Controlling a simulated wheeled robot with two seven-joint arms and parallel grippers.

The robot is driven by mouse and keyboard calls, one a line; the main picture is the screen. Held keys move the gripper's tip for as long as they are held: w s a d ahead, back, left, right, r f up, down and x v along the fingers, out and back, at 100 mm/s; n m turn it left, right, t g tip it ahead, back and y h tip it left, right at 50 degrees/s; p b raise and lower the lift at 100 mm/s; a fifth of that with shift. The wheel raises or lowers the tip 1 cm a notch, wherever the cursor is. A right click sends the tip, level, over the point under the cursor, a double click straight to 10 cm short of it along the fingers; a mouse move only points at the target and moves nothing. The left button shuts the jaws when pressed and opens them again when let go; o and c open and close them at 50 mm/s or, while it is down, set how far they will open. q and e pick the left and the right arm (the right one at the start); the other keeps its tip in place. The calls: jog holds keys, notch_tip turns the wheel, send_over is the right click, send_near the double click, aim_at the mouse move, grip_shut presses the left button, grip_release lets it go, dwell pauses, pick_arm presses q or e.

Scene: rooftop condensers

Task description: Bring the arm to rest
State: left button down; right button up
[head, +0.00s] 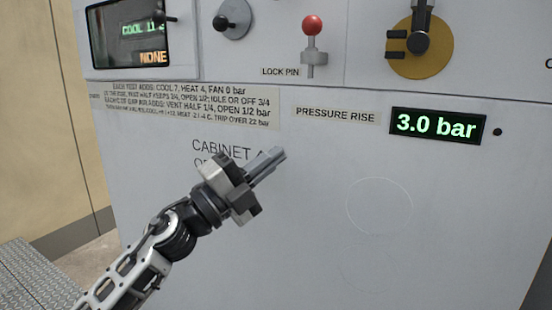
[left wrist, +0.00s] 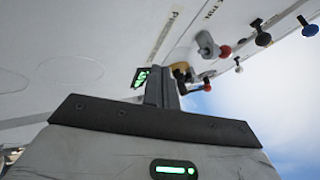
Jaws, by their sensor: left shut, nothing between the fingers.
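My left arm comes in from the lower left in the head view. Its gripper (head: 268,163) is shut and empty, in front of the cabinet face (head: 320,215) and over part of the "CABINET" lettering. In the left wrist view the shut fingers (left wrist: 161,88) point along the cabinet face, with the controls beyond them. I cannot tell the exact gap between the fingers and the cabinet. My right gripper is not in view.
Above the gripper are a red-knobbed lock pin (head: 313,42), a black knob (head: 232,18) and a brass disc with a dark handle (head: 420,45). A display (head: 437,125) reads 3.0 bar. A dark screen (head: 128,35) is at upper left. The lower cabinet face is bare.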

pick_arm(q)
jog(key=s+a+f+n+t+y, duration=0.25)
jog(key=f+n+y, duration=0.25)
jog(key=f+n, duration=0.3)
jog(key=s+a+f+n+t+y, duration=0.1)
jog(key=s+a+f+n+y, duration=0.25)
jog(key=f+n, duration=0.5)
jog(key=s+a+f+n+t+y, duration=0.25)
jog(key=f+n+y, duration=0.25)
jog(key=f, duration=0.5)
jog(key=s+a+f+n+g+y, duration=0.2)
jog(key=s+a+f+n+g, duration=0.2)
jog(key=s+f, duration=1.1)
jog(key=s+n+g, duration=0.1)
jog(key=n+g, duration=0.1)
jog(key=g, duration=0.1)
jog(key=shift+s+a+g+y, duration=0.15)
jog(key=shift+s+g+y, duration=0.15)
jog(key=shift+s+y, duration=0.05)
